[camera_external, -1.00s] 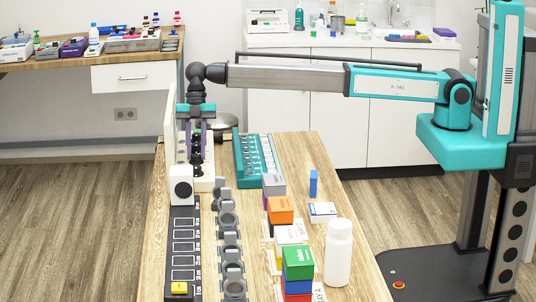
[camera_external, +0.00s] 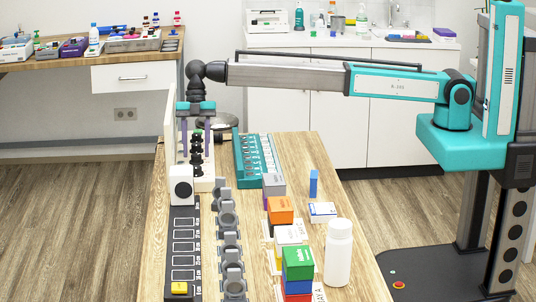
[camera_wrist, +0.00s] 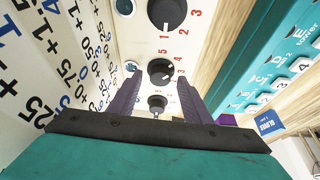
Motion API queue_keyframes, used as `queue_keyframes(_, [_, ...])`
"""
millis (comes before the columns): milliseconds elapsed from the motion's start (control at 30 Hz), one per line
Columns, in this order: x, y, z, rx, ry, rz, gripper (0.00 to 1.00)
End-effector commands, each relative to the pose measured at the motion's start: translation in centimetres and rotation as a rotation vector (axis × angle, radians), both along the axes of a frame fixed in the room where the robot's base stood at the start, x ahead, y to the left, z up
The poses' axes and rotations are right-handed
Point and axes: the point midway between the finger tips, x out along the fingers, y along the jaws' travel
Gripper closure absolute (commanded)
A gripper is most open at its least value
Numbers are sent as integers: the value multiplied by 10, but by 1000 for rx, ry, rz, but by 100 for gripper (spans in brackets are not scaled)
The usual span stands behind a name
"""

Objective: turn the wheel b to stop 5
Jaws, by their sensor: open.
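A white panel (camera_wrist: 128,40) carries dark knobs in a row with red numbers beside them. In the wrist view there is a near knob (camera_wrist: 166,14), a middle knob (camera_wrist: 160,71) and a smaller-looking far knob (camera_wrist: 156,101). I cannot read which one is wheel b. The middle knob has a pale mark at its lower right. My gripper (camera_wrist: 158,79) is open, its purple fingers apart on either side of the row, close to the middle knob. Contact cannot be told. In the external view my gripper (camera_external: 196,149) hangs above the panel and dark knobs (camera_external: 196,159) show between its fingers.
A teal rack (camera_external: 242,160) lies to the right. A white box with a dark dial (camera_external: 181,186), grey rings (camera_external: 228,218), coloured blocks (camera_external: 299,263) and a white bottle (camera_external: 339,254) stand nearer.

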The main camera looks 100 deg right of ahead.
Motion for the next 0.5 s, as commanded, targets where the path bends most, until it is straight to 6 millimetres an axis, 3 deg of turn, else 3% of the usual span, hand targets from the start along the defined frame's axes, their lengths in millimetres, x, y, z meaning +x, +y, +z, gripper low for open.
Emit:
queue_keyframes(167, [0,-7,16,0,-2,-1,55])
queue_keyframes(500, [0,-28,65,0,-3,-1,55])
